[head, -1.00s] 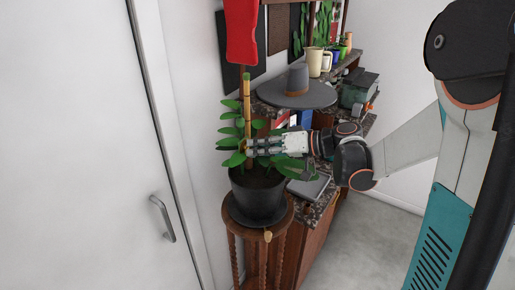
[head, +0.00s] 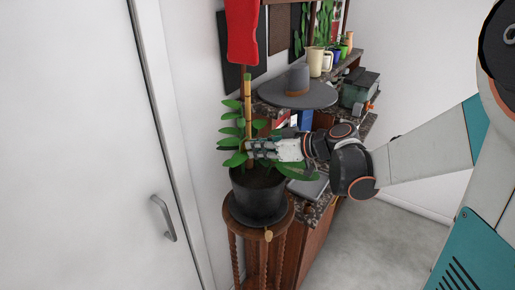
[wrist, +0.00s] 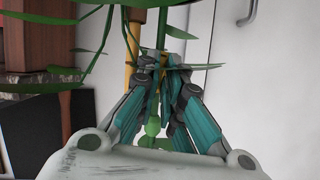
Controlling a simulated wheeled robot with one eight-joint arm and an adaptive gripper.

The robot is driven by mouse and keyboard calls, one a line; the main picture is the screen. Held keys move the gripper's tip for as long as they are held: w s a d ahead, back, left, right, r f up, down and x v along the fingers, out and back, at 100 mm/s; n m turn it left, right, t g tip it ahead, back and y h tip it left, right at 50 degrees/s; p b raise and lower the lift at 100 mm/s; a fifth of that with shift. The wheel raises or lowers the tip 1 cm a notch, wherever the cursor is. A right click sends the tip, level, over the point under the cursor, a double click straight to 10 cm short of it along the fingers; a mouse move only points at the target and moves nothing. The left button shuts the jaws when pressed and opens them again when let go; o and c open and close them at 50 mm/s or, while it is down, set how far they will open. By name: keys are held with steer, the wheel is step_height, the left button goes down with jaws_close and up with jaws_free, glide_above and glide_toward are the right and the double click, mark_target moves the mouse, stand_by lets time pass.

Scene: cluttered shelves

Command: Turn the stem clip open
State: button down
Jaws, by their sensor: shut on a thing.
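A potted plant with green leaves (head: 232,142) stands in a dark pot (head: 258,196), with a bamboo stake (head: 248,105) rising from it. My gripper (head: 250,149) reaches in from the right, low on the stake among the leaves. In the wrist view, my gripper (wrist: 160,62) has its fingertips closed together beside the yellow stake (wrist: 133,45), around the green stem (wrist: 162,28). The stem clip is small and mostly hidden between the fingertips, so its turn cannot be made out. A green rounded piece (wrist: 153,124) shows below, between the fingers.
The pot stands on a wooden plant stand (head: 277,217). A white door with a handle (head: 164,218) is at the left. A red cloth item (head: 242,30) hangs above the stake. A grey hat (head: 298,88) and other clutter lie on the cabinet behind. Floor at the right is clear.

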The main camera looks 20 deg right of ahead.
stand_by(0.4)
steer(key=c, duration=1.7)
jaws_free()
steer(key=shift+s+d, duration=0.1)
steer(key=v, duration=0.7)
steer(key=shift+s+r, duration=0.2)
